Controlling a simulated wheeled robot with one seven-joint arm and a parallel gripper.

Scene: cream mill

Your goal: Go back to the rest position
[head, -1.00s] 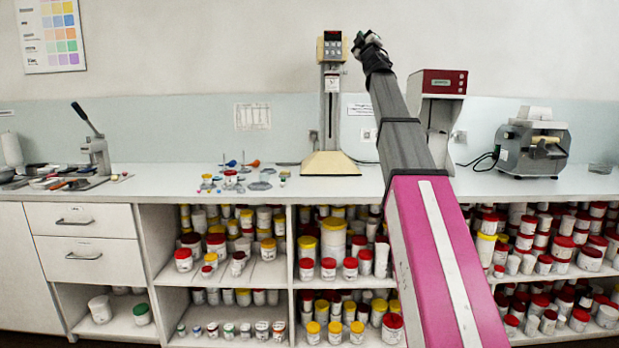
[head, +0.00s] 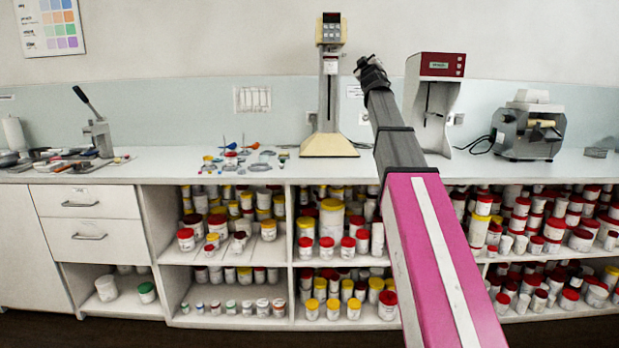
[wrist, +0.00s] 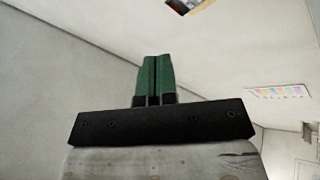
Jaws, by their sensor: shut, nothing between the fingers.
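My arm reaches up and away across the right of the middle in the head view. My gripper (head: 366,62) is at its far, dark end, in front of the wall and between the tall beige stand and the red-topped machine as seen. In the wrist view my gripper (wrist: 152,60) shows two green fingers side by side, shut with nothing between them.
A white bench (head: 400,172) spans the scene. On it stand a beige stand mixer (head: 330,140), a red-topped machine (head: 441,66), a grey roller mill (head: 530,133), a lever press (head: 98,130) and several small items. Shelves below hold many lidded jars (head: 332,219).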

